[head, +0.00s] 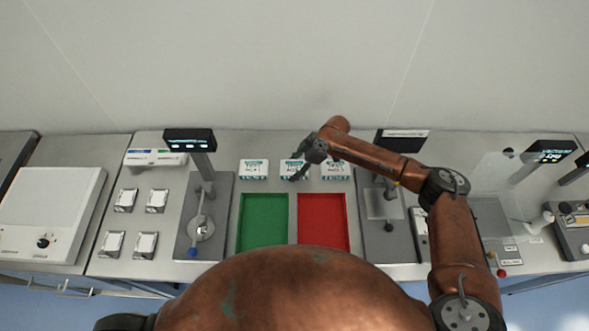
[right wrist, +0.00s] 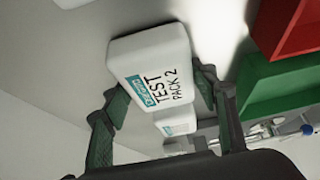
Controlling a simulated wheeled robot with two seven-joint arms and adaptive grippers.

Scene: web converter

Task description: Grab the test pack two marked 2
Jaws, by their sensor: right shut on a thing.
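The test pack marked 2 (right wrist: 152,62) is a white block with a teal label and the words "TEST PACK 2", facing the right wrist camera. In the head view it is the middle pack (head: 290,166) of a row of three, partly hidden by my right gripper (head: 298,166). My right gripper (right wrist: 160,98) is shut on this pack, with one green-grey finger on each side of it. Whether the pack touches the bench cannot be told. My left gripper is not in view.
Similar white packs stand to the left (head: 254,169) and right (head: 335,171). A green tray (head: 263,222) and a red tray (head: 322,221) lie empty in front. Bench instruments with a display (head: 190,141) and a plate (head: 384,204) flank them.

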